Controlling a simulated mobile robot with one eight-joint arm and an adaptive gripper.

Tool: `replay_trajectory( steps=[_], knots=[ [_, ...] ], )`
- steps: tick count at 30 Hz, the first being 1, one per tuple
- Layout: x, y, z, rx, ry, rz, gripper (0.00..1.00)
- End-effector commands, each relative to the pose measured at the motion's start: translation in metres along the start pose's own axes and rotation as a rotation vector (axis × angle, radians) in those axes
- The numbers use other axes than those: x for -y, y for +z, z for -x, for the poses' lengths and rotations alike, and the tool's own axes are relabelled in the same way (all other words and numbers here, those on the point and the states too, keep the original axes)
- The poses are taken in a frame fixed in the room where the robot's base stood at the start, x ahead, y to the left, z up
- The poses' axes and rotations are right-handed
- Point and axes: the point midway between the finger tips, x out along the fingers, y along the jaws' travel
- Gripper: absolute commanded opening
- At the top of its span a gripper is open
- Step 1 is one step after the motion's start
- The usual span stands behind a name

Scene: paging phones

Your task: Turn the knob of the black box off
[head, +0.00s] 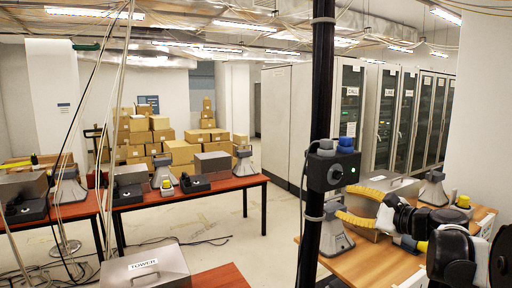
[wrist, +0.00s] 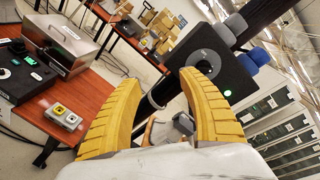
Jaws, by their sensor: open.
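The black box (head: 317,178) is fixed to a dark upright pole, with a round dark knob (head: 336,174) on its front face and a lit green light beside the knob. In the wrist view the black box (wrist: 234,72) appears tilted, just beyond the fingertips, with the knob (wrist: 205,62) and green light on its face. The knob's exact setting is too small to tell. My gripper (wrist: 160,80) has two curved yellow fingers, spread apart with nothing between them. In the head view my gripper (head: 342,203) is at the lower right of the box, apart from the knob.
Behind my arm, a wooden table (head: 378,262) carries phones and a metal case. Another table (head: 240,183) with devices stands left of the pole. Cables hang at the left.

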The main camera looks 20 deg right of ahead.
Motion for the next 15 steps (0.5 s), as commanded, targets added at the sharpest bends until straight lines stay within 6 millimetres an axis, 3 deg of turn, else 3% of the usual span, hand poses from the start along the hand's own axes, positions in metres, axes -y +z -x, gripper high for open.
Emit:
replay_trajectory(
  steps=[1,4,8,15],
  knots=[
    [0.032,-0.004,0.011,0.007,-0.05,-0.05,0.49],
    [0.06,-0.014,0.024,0.026,-0.115,-0.116,0.49],
    [0.07,-0.019,0.024,0.038,-0.142,-0.145,0.49],
    [0.074,-0.018,-0.017,0.04,-0.139,-0.144,0.49]
  ],
)
